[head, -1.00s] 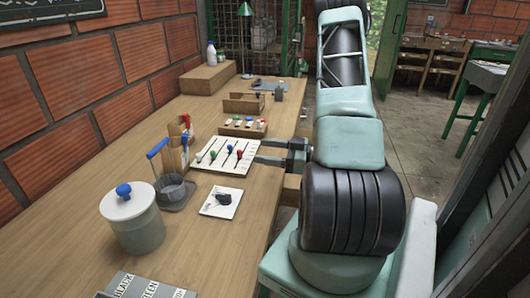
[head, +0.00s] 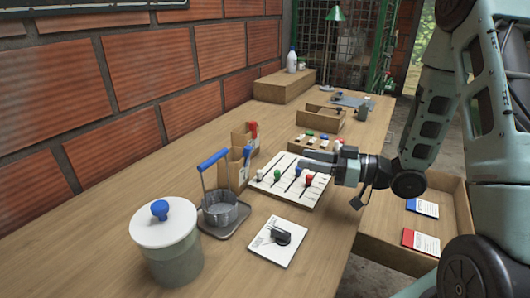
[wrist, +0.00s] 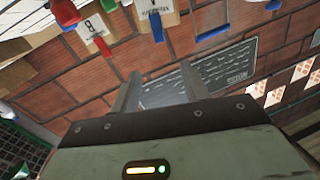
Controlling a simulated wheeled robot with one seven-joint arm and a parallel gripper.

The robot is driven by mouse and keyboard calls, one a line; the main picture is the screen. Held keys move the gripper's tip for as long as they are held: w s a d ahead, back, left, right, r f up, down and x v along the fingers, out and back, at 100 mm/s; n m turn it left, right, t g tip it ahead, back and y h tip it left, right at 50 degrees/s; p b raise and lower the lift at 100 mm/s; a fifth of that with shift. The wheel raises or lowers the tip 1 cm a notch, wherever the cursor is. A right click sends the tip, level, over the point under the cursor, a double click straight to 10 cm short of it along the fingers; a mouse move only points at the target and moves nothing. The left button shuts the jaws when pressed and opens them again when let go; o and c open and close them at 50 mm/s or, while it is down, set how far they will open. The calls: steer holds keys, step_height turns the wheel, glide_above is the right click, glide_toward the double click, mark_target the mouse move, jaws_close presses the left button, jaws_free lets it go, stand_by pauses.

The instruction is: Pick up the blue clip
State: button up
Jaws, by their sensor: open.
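The blue clip (head: 247,152) is a small upright blue piece on the top edge of the nearer brown paper bag (head: 236,171), behind the bench's slider board. In the upside-down wrist view the blue clip (wrist: 158,34) hangs on a tagged bag, beyond my fingers and apart from them. My gripper (head: 306,160) points left above the right part of the slider board, right of the clip. Its two fingers (wrist: 158,80) are apart, with nothing between them.
A red clip (head: 253,129) marks the farther bag. A blue-handled wire basket (head: 221,214) stands in front of the bags. The slider board (head: 264,183) has coloured knobs. A lidded jar (head: 166,236) stands at front left. A drawer (head: 386,247) is open at right.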

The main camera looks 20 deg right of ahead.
glide_toward(251, 152)
steer(key=x, duration=0.4)
steer(key=shift+p+x, duration=0.85)
steer(key=shift+x, duration=2.6)
steer(key=shift+s+r, duration=0.1)
jaws_close()
